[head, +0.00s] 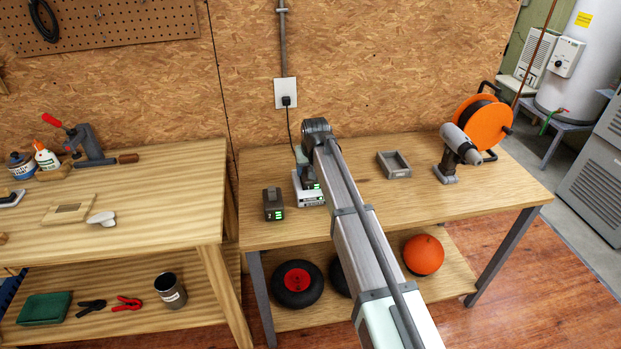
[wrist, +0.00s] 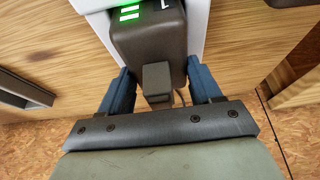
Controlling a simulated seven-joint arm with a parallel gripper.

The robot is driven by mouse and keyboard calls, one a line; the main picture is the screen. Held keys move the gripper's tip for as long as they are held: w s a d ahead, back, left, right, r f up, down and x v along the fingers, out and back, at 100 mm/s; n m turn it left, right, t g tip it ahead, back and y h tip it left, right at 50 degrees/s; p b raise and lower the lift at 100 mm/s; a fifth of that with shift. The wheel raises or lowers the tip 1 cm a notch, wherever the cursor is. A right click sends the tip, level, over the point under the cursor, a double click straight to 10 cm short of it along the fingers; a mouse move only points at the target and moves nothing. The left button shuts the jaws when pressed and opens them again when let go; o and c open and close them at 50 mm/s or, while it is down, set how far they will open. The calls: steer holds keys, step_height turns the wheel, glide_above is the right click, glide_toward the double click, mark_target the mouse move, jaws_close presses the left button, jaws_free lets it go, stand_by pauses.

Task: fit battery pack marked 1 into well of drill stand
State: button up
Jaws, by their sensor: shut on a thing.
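The battery pack marked 1 (wrist: 148,42) is dark, with lit green bars and a white 1 at its top edge in the wrist view. My gripper (wrist: 160,86) is shut on it, one blue finger on each side. In the head view this pack (head: 309,181) shows partly behind my arm, at the white charger (head: 311,198). Whether it is still seated there I cannot tell. A grey drill (head: 463,143) stands at the right of the bench on a grey foot (head: 445,175). A grey open-topped box (head: 393,165) lies between charger and drill; which one is the stand's well is unclear.
A second dark battery pack (head: 273,204) with green lights stands left of the charger. An orange cable reel (head: 483,122) is behind the drill. A cable runs to the wall outlet (head: 286,94). The bench (head: 420,206) is clear in front of the grey box.

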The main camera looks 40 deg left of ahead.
steer(key=shift+c, duration=1.3)
step_height(320, 180, up, 9)
steer(key=shift+r, duration=0.1)
steer(key=shift+w+r, duration=0.1)
steer(key=shift+r, duration=0.3)
steer(key=w+d, duration=0.9)
steer(key=w, duration=0.4)
steer(key=w+d+f, duration=0.1)
steer(key=w+d, duration=0.8)
steer(key=w, duration=0.4)
steer(key=shift+w+d, duration=0.2)
steer(key=shift+w, duration=0.15)
glide_above(392, 165)
steer(key=shift+f, duration=4.9)
steer(key=shift+f, duration=0.1)
